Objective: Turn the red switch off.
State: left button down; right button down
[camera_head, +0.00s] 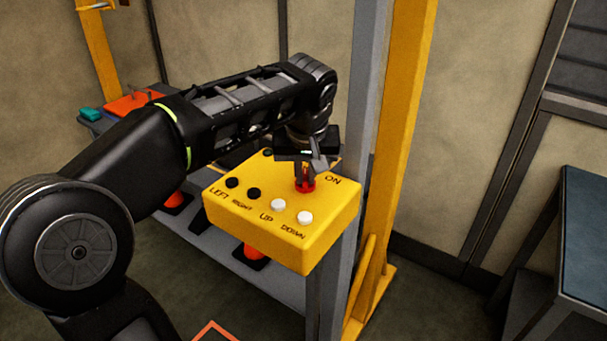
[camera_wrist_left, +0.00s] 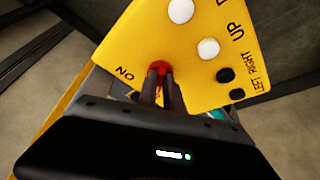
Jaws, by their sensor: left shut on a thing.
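The red switch (camera_head: 305,185) stands on top of a yellow control box (camera_head: 285,240), beside the printed word ON. My left gripper (camera_head: 308,172) points down from above at the switch, and its fingers are shut on it. In the left wrist view, the red switch (camera_wrist_left: 159,68) shows at the tips of the left gripper's fingers (camera_wrist_left: 160,80), which partly hide it. Any OFF marking is hidden behind the gripper. My right gripper is not in view.
Two black buttons (camera_head: 243,188) and two white buttons (camera_head: 291,211) sit on the box near the switch. A grey post and a yellow post (camera_head: 402,120) rise just behind it. A dark table (camera_head: 580,220) stands at the right.

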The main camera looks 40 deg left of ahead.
pick_arm(q)
jog(key=shift+w+d+n+g+y, duration=0.15)
jog(key=shift+n+g+y, duration=0.15)
jog(key=shift+n, duration=0.8)
jog(key=c, duration=1.5)
grip_release()
jog(key=shift+r, duration=0.1)
